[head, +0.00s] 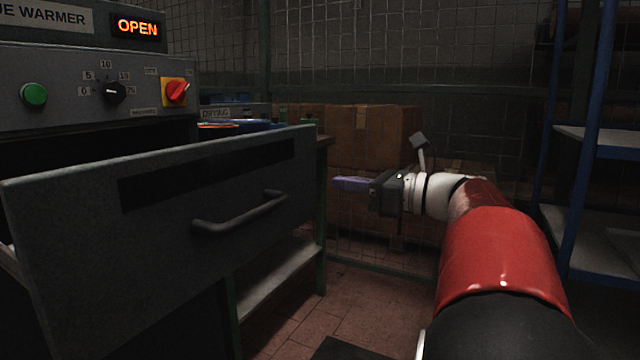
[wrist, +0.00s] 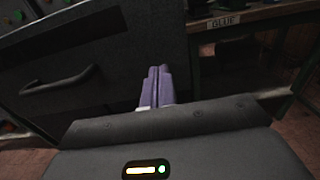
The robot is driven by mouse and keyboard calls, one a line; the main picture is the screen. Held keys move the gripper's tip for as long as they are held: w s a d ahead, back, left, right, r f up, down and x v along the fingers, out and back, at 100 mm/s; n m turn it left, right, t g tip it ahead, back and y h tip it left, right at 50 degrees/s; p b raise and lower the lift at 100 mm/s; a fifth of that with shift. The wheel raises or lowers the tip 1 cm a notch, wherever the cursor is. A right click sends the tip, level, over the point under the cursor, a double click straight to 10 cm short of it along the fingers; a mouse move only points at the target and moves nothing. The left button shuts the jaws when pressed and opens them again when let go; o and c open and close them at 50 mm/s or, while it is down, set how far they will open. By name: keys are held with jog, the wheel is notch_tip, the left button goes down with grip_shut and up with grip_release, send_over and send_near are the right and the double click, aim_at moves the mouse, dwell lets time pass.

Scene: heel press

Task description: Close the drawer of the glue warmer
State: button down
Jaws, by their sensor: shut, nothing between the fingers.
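The glue warmer (head: 60,60) stands at the left of the head view, its display lit with "OPEN". Its drawer (head: 90,240) is pulled out, with a grey front panel and a bar handle (head: 240,215). The drawer front also shows at the left of the wrist view (wrist: 110,50), with its handle (wrist: 58,82). My gripper (head: 345,184) is to the right of the drawer front, apart from the handle. Its purple fingers (wrist: 156,85) are together with nothing between them. In the wrist view they overlap the panel's right part; whether they touch it I cannot tell.
A workbench (head: 285,275) with a lower shelf stands beyond the drawer. Cardboard boxes (head: 365,130) stand behind my gripper, by a wire mesh wall. A blue-framed shelf rack (head: 580,140) stands at right. Tiled floor (head: 350,300) is free between the bench and my arm.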

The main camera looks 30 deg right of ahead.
aim_at(305, 178)
jog(key=x, duration=0.5)
jog(key=shift+w+a, duration=0.2)
jog(key=shift+w, duration=0.15)
jog(key=p+x, duration=1)
jog(key=x, duration=2.1)
jog(key=shift+w+a, duration=0.25)
jog(key=shift+w, duration=0.05)
jog(key=shift+w+a, duration=0.15)
jog(key=shift+w, duration=0.05)
jog(key=shift+r, duration=0.2)
jog(key=shift+a+r, duration=0.1)
